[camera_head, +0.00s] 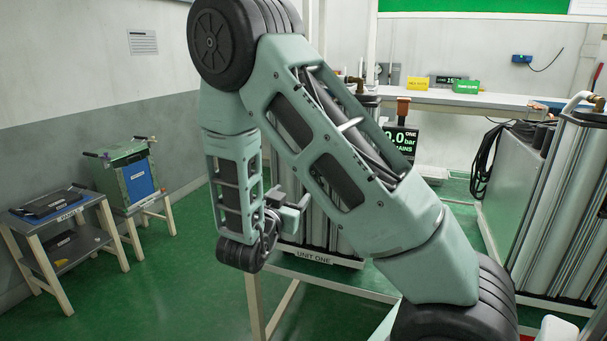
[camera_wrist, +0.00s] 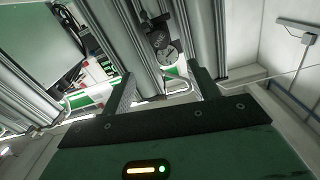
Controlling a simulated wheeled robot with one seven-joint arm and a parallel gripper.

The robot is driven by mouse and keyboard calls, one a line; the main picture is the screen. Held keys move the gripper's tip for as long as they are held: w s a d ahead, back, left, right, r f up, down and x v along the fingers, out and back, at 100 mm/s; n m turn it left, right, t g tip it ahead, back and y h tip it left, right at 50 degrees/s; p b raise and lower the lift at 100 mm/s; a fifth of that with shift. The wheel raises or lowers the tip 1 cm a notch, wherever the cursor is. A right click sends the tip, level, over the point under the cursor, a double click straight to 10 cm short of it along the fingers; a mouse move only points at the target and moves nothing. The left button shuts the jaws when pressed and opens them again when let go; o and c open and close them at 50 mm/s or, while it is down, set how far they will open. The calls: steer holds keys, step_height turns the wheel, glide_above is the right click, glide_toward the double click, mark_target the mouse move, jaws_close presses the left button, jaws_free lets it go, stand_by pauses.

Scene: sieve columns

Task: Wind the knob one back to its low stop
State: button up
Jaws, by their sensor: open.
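My gripper (camera_head: 292,206) is in front of unit one, left of centre in the head view. In the wrist view, its two fingers (camera_wrist: 162,90) stand wide apart with nothing held between them. Unit one (camera_head: 323,257) is a set of upright metal columns, largely hidden behind my arm. Its black display (camera_head: 402,139) shows "ONE" and 0.0 bar. In the wrist view, a dark part with a round, dial-like face (camera_wrist: 168,52) lies beyond the fingers, between grey columns.
A second column unit (camera_head: 570,200) stands at the right. A white bench (camera_head: 455,97) runs along the back. Two small stands, one holding a green-and-blue box (camera_head: 135,180) and one dark panels (camera_head: 48,204), are at the left. Green floor (camera_head: 165,285) is clear at lower left.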

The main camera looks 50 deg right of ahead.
steer(key=shift+p+x, duration=2.6)
steer(key=shift+x, duration=5.3)
steer(key=c, duration=1)
